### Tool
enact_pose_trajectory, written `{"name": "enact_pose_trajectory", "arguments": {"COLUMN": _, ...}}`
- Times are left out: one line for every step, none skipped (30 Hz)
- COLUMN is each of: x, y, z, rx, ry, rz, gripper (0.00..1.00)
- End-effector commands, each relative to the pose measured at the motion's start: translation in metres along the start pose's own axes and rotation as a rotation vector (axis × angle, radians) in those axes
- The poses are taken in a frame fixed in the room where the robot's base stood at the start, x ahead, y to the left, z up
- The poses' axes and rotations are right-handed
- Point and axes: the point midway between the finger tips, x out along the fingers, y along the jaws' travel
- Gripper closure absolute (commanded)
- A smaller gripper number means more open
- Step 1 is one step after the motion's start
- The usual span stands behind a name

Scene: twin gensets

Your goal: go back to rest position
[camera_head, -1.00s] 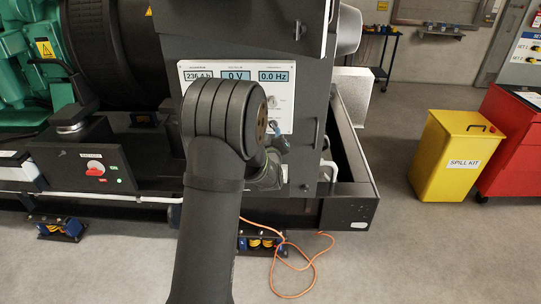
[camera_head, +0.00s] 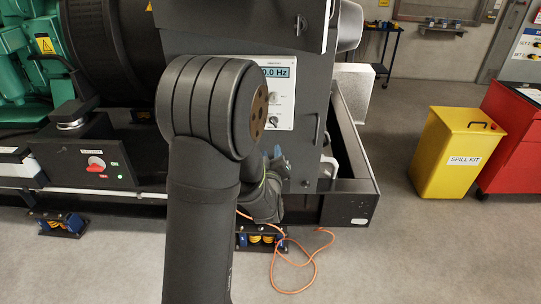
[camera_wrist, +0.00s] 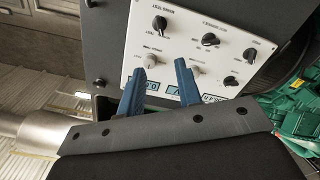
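My gripper (camera_wrist: 160,67) shows in the wrist view with its two blue fingers apart and nothing between them. Its fingers point toward the white control panel (camera_wrist: 205,45), which has several black knobs and displays at its lower edge. I cannot tell the exact gap to the panel, and I see no contact. In the head view my gripper (camera_head: 280,162) is small and partly hidden behind my arm, low in front of the dark cabinet (camera_head: 313,155). My arm covers most of the panel (camera_head: 281,100) there; the 0.0 Hz display stays partly visible.
An orange cable (camera_head: 300,291) lies on the floor. A yellow spill kit bin (camera_head: 455,160) and red cabinet (camera_head: 512,145) stand right, with clear floor before them.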

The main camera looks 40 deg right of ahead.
Motion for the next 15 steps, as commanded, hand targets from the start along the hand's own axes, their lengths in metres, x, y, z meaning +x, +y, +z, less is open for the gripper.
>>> {"name": "enact_pose_trajectory", "arguments": {"x": 0.0, "y": 0.0, "z": 0.0, "rx": 0.0, "ry": 0.0, "rz": 0.0, "gripper": 0.68}}
{"name": "enact_pose_trajectory", "arguments": {"x": 0.0, "y": 0.0, "z": 0.0, "rx": 0.0, "ry": 0.0, "rz": 0.0, "gripper": 0.68}}
{"name": "enact_pose_trajectory", "arguments": {"x": 0.0, "y": 0.0, "z": 0.0, "rx": 0.0, "ry": 0.0, "rz": 0.0, "gripper": 0.68}}
{"name": "enact_pose_trajectory", "arguments": {"x": 0.0, "y": 0.0, "z": 0.0, "rx": 0.0, "ry": 0.0, "rz": 0.0, "gripper": 0.68}}
{"name": "enact_pose_trajectory", "arguments": {"x": 0.0, "y": 0.0, "z": 0.0, "rx": 0.0, "ry": 0.0, "rz": 0.0, "gripper": 0.68}}
{"name": "enact_pose_trajectory", "arguments": {"x": 0.0, "y": 0.0, "z": 0.0, "rx": 0.0, "ry": 0.0, "rz": 0.0, "gripper": 0.68}}
{"name": "enact_pose_trajectory", "arguments": {"x": 0.0, "y": 0.0, "z": 0.0, "rx": 0.0, "ry": 0.0, "rz": 0.0, "gripper": 0.68}}
{"name": "enact_pose_trajectory", "arguments": {"x": 0.0, "y": 0.0, "z": 0.0, "rx": 0.0, "ry": 0.0, "rz": 0.0, "gripper": 0.68}}
{"name": "enact_pose_trajectory", "arguments": {"x": 0.001, "y": 0.0, "z": 0.0, "rx": 0.0, "ry": 0.0, "rz": 0.0, "gripper": 0.68}}
{"name": "enact_pose_trajectory", "arguments": {"x": 0.001, "y": 0.0, "z": 0.0, "rx": 0.0, "ry": 0.0, "rz": 0.0, "gripper": 0.68}}
{"name": "enact_pose_trajectory", "arguments": {"x": 0.002, "y": 0.0, "z": 0.0, "rx": 0.0, "ry": 0.0, "rz": 0.0, "gripper": 0.68}}
{"name": "enact_pose_trajectory", "arguments": {"x": 0.004, "y": 0.0, "z": 0.0, "rx": 0.0, "ry": 0.0, "rz": 0.0, "gripper": 0.68}}
{"name": "enact_pose_trajectory", "arguments": {"x": 0.006, "y": 0.0, "z": 0.0, "rx": 0.0, "ry": 0.001, "rz": 0.0, "gripper": 0.68}}
{"name": "enact_pose_trajectory", "arguments": {"x": 0.009, "y": 0.0, "z": 0.0, "rx": 0.0, "ry": 0.001, "rz": 0.0, "gripper": 0.68}}
{"name": "enact_pose_trajectory", "arguments": {"x": 0.014, "y": -0.001, "z": 0.0, "rx": 0.0, "ry": 0.001, "rz": -0.001, "gripper": 0.68}}
